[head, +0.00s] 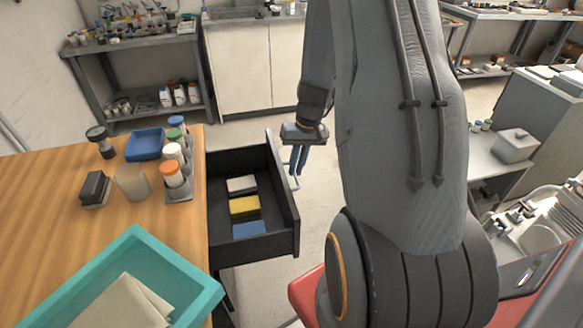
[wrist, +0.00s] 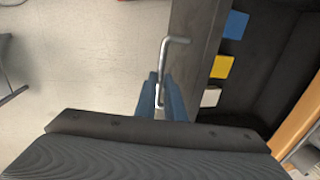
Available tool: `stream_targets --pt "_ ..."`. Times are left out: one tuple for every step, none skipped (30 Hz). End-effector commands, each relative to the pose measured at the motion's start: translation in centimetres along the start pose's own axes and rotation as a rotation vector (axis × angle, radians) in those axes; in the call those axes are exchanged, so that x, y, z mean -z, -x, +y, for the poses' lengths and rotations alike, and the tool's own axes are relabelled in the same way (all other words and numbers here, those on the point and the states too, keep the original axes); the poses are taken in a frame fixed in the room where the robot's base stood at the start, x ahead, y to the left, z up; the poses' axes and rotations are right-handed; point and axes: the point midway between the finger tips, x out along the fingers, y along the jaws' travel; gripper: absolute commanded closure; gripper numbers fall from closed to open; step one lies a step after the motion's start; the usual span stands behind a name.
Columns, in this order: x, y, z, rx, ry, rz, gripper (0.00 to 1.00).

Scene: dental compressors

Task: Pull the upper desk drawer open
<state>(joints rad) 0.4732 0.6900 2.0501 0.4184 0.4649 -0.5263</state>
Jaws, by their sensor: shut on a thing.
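The upper desk drawer (head: 272,249) is dark and stands pulled out from the right side of the wooden desk (head: 60,194). Inside it lie a white, a yellow (head: 244,206) and a blue block in a row. Its metal bar handle (wrist: 164,62) is on the drawer's outer face. My gripper (head: 297,160) is at the handle, with its blue fingers shut on the bar. In the wrist view the fingers (wrist: 160,98) sit on either side of the handle near one end. Part of the grip is hidden by the gripper body.
On the desk are a teal tray (head: 200,302), a blue tray (head: 145,144), a clear cup (head: 131,182) and several capped bottles (head: 172,174). A shelf unit (head: 140,112) and white cabinet (head: 240,70) stand behind. Open floor lies beyond the drawer.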

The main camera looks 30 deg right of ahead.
Motion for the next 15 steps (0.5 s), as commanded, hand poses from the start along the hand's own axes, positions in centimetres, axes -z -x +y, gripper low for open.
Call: stream_targets --pt "0.10 0.03 0.02 0.000 0.003 0.001 1.00" --pt "0.11 0.04 0.02 0.000 0.005 0.001 1.00" --pt "0.12 0.05 0.03 0.000 0.006 0.001 1.00" --pt "0.13 0.05 0.04 -0.001 0.007 0.001 1.00" --pt "0.14 0.06 0.05 -0.001 0.007 0.001 1.00" --pt "0.15 0.07 0.07 -0.001 0.007 0.001 1.00" --pt "0.16 0.07 0.08 -0.001 0.007 0.001 1.00" --pt "0.16 0.08 0.10 -0.001 0.007 0.002 1.00" --pt "0.17 0.08 0.12 -0.001 0.007 0.002 1.00" --pt "0.18 0.09 0.13 -0.001 0.006 0.002 1.00" --pt "0.19 0.10 0.15 -0.001 0.006 0.002 1.00" --pt "0.20 0.10 0.17 -0.001 0.006 0.003 1.00" --pt "0.21 0.11 0.18 -0.001 0.005 0.003 1.00" --pt "0.21 0.11 0.19 -0.001 0.005 0.003 0.86" --pt "0.21 0.11 0.20 -0.001 0.005 0.003 0.83"
